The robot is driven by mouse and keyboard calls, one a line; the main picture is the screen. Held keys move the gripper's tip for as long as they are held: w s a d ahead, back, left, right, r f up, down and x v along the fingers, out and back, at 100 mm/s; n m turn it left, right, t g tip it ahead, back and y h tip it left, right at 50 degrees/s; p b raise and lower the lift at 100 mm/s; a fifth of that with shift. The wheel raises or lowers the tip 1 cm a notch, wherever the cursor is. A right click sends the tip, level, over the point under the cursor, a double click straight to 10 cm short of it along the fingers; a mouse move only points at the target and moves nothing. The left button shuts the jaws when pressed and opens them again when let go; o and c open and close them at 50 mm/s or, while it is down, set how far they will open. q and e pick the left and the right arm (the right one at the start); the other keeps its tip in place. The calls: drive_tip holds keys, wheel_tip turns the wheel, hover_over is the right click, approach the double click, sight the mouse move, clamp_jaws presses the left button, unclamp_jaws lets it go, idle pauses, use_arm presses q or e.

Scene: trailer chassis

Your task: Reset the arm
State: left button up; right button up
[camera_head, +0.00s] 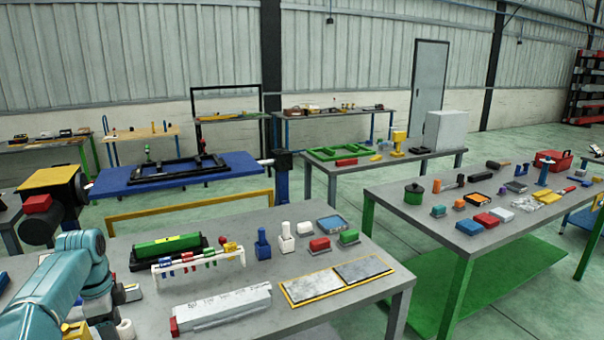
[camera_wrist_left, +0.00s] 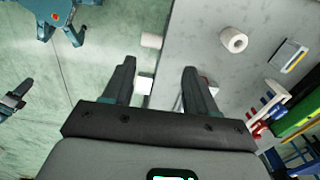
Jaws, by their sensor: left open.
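My left arm (camera_head: 72,262) is teal and reaches in from the lower left of the head view, over the near table. In the left wrist view my left gripper (camera_wrist_left: 159,80) shows two dark fingers spread apart, with nothing held between them. It is over the edge of the grey table, with green floor to the left. A white roll (camera_wrist_left: 233,40) lies on the table ahead and right of the fingers. In the head view the gripper is not clearly visible. My right gripper cannot be made out in either view.
A right-hand table (camera_head: 400,200) carries several small parts. Green floor lies between the tables.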

use_arm(q)
drive_tip(key=w+d+f+n+h, duration=0.1)
drive_tip(key=d+f, duration=0.4)
drive_tip(key=f, duration=0.3)
drive_tip(key=d+f+n+h, duration=0.1)
drive_tip(key=d+f+n, duration=0.1)
drive_tip(key=d+f, duration=0.45)
drive_tip(key=s+d+f+n, duration=0.3)
drive_tip(key=s+d+f, duration=0.3)
drive_tip(key=d+f, duration=0.35)
drive_tip(key=s+d+f+n, duration=0.2)
drive_tip(key=s+d, duration=0.1)
drive_tip(key=s, duration=0.4)
drive_tip(key=s+d+f+n+h, duration=0.1)
drive_tip(key=s+d+f+n, duration=0.1)
drive_tip(key=s, duration=0.5)
drive_tip(key=s+d+f+n, duration=0.2)
drive_tip(key=s+d+n, duration=0.1)
drive_tip(key=s+d, duration=0.3)
drive_tip(key=shift+s+d+f+n+h+b, duration=0.3)
drive_tip(key=shift+s+n+h, duration=0.1)
drive_tip(key=shift+s, duration=0.7)
drive_tip(key=shift+w, duration=0.1)
